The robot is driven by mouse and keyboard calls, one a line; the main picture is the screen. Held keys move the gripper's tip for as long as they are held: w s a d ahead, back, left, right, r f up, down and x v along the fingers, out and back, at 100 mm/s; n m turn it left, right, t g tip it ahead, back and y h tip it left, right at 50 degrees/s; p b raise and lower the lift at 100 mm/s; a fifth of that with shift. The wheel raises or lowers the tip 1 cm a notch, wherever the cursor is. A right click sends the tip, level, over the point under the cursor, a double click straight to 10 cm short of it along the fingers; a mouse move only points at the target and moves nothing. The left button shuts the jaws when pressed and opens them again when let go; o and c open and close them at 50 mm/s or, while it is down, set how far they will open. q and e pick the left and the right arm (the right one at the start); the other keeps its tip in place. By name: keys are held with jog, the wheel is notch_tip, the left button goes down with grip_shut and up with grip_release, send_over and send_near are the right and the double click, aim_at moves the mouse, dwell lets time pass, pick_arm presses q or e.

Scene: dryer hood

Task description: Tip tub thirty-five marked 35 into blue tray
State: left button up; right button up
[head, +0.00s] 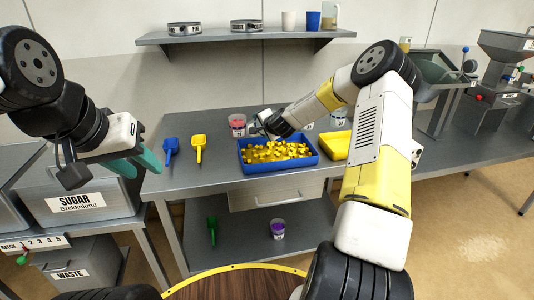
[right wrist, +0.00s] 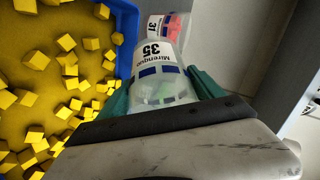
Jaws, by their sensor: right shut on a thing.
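Tub thirty-five (right wrist: 158,72), clear with a white label reading 35, is between the green fingers of my right gripper (right wrist: 160,92), which is shut on it. Its contents are blurred, with a faint green tint. The blue tray (head: 281,171) stands on the grey bench and holds many yellow cubes; its blue rim (right wrist: 128,22) is beside the tub in the right wrist view. In the head view my right gripper (head: 266,124) is at the tray's back edge and mostly hides the tub. My left gripper (head: 136,163) is empty and open, left of the bench.
Tub 31 (right wrist: 169,27), with red contents, stands close beyond the held tub; it also shows in the head view (head: 237,122). Blue (head: 170,148) and yellow (head: 198,146) scoops lie left of the tray. A yellow tray (head: 335,146) is to its right. A shelf (head: 245,34) hangs above.

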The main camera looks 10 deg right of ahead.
jog(key=shift+a+n+g, duration=0.1)
jog(key=shift+n+g, duration=0.2)
jog(key=shift+w+a+r+g+h+b, duration=0.1)
jog(key=shift+w+r+g+h+b, duration=0.05)
jog(key=shift+r+g+h+b, duration=0.35)
jog(key=shift+f, duration=0.15)
jog(key=shift+a+r+n+b, duration=0.1)
jog(key=shift+r+n+b, duration=0.1)
jog(key=shift+n+b, duration=0.1)
jog(key=shift+w+f+g+h, duration=0.1)
jog(key=shift+g+h, duration=0.2)
jog(key=shift+g, duration=0.1)
